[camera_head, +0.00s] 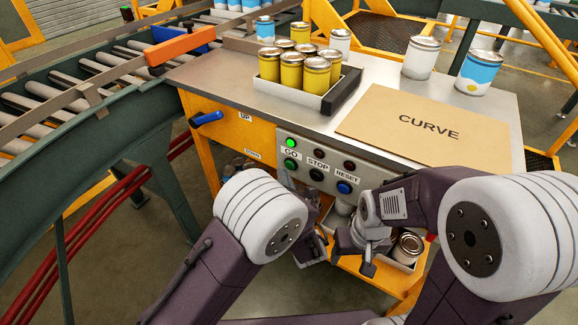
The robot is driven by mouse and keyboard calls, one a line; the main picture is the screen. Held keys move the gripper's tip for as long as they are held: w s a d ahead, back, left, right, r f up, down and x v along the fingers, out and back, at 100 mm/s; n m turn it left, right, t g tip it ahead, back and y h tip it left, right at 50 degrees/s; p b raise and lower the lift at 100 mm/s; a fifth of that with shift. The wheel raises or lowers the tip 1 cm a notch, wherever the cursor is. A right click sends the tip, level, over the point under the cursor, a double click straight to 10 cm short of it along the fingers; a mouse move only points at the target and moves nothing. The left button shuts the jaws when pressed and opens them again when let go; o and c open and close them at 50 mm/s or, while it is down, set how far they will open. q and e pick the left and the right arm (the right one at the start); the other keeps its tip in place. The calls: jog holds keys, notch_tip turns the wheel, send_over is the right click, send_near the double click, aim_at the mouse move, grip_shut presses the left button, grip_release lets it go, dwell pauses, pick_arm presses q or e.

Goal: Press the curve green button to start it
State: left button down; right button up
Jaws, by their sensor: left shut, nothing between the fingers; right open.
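The control panel (328,176) on the front of the table carries a green GO button (290,164), with a lit green lamp (291,143) above it. A dark STOP button (316,175) and a blue RESET button (344,188) sit to its right. My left gripper (312,252) shows partly behind my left arm's white joint, below the panel, apart from the GO button; it is shut and empty. My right gripper (362,258) hangs open below and right of RESET, holding nothing visible.
The table bears a CURVE sign (420,128), a tray (275,92) of yellow cans and loose white-and-blue cans. A roller conveyor (85,75) runs along the left. A blue handle (207,118) sticks out from the orange side panel. Lower bins hold cans (407,246).

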pick_arm(q)
jog(key=shift+s+a, duration=0.75)
jog(key=shift+s, duration=0.25)
jog(key=shift+s+a, duration=0.7)
jog(key=shift+s, duration=0.3)
